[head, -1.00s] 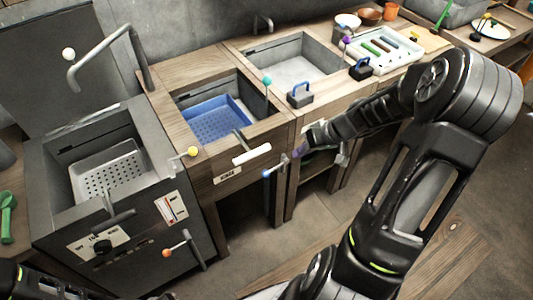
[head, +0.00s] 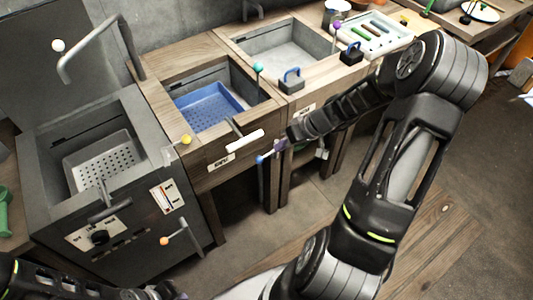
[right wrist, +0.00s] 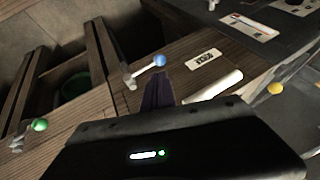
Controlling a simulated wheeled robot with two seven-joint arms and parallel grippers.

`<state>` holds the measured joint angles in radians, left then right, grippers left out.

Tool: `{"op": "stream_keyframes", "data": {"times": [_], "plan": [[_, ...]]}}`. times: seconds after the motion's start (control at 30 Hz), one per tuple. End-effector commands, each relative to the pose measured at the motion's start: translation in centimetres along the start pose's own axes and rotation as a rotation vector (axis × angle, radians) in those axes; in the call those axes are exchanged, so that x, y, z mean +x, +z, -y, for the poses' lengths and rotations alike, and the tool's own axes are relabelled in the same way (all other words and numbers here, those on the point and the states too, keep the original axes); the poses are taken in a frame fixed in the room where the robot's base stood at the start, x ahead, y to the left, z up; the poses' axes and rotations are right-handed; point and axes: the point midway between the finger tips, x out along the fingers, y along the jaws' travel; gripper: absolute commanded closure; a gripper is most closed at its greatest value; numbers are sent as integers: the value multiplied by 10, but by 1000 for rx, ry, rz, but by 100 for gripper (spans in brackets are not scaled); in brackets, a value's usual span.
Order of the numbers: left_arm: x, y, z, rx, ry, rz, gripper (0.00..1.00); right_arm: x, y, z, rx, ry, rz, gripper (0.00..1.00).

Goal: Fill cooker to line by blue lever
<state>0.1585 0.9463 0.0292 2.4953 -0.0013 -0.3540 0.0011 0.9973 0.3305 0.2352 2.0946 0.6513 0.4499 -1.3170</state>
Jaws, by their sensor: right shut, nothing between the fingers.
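The cooker (head: 50,205) is the dark grey unit at left, with a perforated basket (head: 100,165) in its basin. A gauge plate with a red mark (head: 167,197) is on its front; the liquid level is too small to read. The blue lever ball (head: 261,160) sticks out from the front of the wooden counter, and also shows in the right wrist view (right wrist: 159,60). My right gripper (head: 283,144) is shut and empty, close beside the blue ball. In the right wrist view its fingers (right wrist: 158,90) point at the ball; contact cannot be told.
A yellow-ball lever (head: 186,140), a white handle (head: 245,140) and an orange-ball lever (head: 165,241) stick out nearby. A blue perforated basket (head: 210,107) sits in the middle basin. A curved tap (head: 95,38) rises above the cooker. A green-ball lever (right wrist: 40,125) shows in the right wrist view.

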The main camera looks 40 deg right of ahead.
Motion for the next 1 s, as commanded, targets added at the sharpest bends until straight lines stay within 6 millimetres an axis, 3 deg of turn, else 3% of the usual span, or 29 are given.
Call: {"op": "stream_keyframes", "data": {"times": [0.2,0.4,0.6,1.0], "plan": [[-7,1,-2,-1,-2,2,100,45,0,2,1,-5,2,100],[-14,1,-4,-3,-4,4,100,76,-1,2,0,-3,1,100],[-15,2,-5,-3,-5,5,100,89,-1,0,-2,0,-1,100],[-14,2,-4,-3,-5,5,100,90,0,0,-3,3,-1,100]]}}
